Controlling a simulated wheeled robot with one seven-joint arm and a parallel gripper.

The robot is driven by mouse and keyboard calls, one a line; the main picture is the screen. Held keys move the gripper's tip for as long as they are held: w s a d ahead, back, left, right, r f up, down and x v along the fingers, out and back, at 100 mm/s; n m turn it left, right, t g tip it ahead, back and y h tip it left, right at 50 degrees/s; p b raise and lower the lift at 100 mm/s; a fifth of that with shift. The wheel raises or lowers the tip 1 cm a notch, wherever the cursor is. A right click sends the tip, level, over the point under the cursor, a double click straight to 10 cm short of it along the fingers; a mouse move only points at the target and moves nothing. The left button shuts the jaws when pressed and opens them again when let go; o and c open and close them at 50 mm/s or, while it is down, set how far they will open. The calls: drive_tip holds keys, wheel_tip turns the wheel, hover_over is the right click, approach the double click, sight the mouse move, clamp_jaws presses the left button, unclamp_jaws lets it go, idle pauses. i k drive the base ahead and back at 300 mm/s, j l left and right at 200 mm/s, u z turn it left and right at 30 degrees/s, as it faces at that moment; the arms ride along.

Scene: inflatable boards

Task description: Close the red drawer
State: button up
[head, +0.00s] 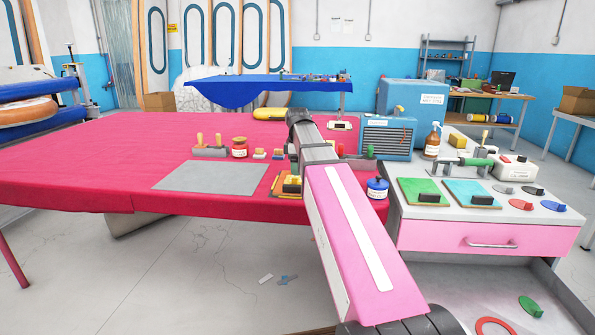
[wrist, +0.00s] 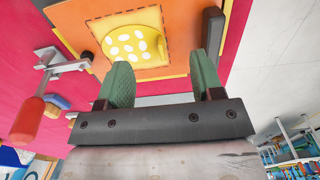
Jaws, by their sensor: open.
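A pink-fronted drawer (head: 440,237) with a metal handle (head: 491,245) sits under the white cabinet top at the right of the head view and looks shut. Below it an open drawer (head: 560,290) with a grey inside sticks out toward me; its front is cut off by the frame, so I cannot tell its colour. A green piece (head: 530,306) and a red ring (head: 492,326) lie in it. My gripper (wrist: 160,62) is open and empty, above an orange board with a yellow patch (wrist: 131,42). It is over the red table, well left of the drawers.
The white cabinet top (head: 410,211) holds a green board (head: 420,186), a teal board (head: 460,186), several coloured discs and a spray bottle (head: 432,143). A blue heater-like box (head: 388,139) stands behind.

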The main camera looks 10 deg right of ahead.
sight(472, 288)
drive_tip(key=k, duration=1)
